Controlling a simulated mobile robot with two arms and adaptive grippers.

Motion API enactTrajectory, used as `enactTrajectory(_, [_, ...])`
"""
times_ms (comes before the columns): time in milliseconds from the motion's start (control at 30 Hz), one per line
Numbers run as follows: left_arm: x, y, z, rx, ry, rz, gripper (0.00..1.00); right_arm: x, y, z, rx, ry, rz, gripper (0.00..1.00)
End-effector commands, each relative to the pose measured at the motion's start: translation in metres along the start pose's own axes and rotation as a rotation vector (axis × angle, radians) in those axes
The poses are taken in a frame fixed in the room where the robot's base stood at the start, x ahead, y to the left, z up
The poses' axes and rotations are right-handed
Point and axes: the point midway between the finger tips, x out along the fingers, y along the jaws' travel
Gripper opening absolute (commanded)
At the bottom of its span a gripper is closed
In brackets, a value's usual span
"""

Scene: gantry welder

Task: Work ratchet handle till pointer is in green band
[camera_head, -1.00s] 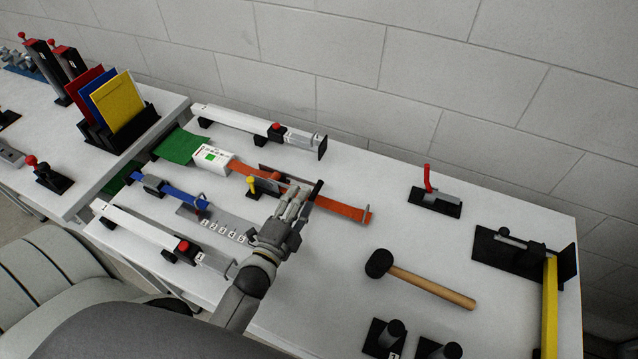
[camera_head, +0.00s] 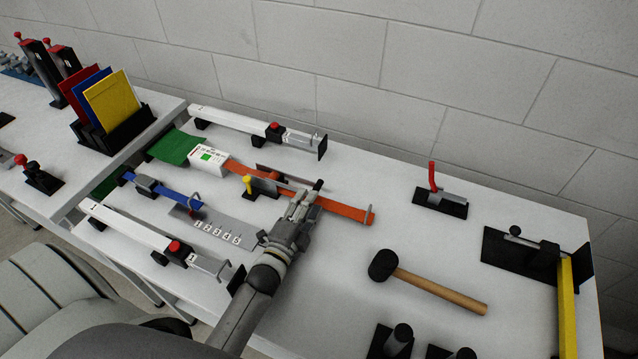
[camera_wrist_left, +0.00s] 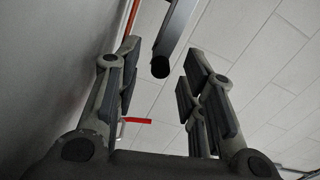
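The orange strap (camera_head: 345,211) runs across the table through a ratchet (camera_head: 265,186) with a yellow knob (camera_head: 247,181). A grey handle with a dark end (camera_head: 318,185) shows at my left gripper (camera_head: 304,204), which is over the strap. In the left wrist view the dark-ended handle (camera_wrist_left: 160,66) lies between the spread fingers of the left gripper (camera_wrist_left: 160,85), apart from both. The white gauge box (camera_head: 208,162) has a green patch (camera_head: 206,156); its pointer is too small to make out. My right gripper is not in view.
A mallet (camera_head: 420,282) lies to the right. White beams with red knobs (camera_head: 175,247) lie in front of and behind the strap. A red-levered clamp (camera_head: 434,185) stands at the back right, near the wall.

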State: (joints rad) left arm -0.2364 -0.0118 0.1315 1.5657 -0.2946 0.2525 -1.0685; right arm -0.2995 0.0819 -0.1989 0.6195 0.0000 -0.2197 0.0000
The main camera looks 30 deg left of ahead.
Motion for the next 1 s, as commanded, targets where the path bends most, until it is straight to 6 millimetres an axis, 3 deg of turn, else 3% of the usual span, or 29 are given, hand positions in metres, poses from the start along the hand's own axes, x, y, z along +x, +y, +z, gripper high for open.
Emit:
enactTrajectory(200, [0.041, -0.002, 0.0, 0.001, 0.001, -0.001, 0.37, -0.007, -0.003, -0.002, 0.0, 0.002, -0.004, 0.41])
enactTrajectory(400, [0.065, -0.001, 0.0, 0.001, 0.001, -0.001, 0.37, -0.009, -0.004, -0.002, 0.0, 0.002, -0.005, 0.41])
enactTrajectory(833, [0.074, 0.0, 0.0, 0.001, 0.001, 0.0, 0.37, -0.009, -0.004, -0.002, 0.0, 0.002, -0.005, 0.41])
enactTrajectory(1000, [0.074, 0.0, 0.0, 0.001, 0.001, 0.0, 0.18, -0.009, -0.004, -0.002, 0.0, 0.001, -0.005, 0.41])
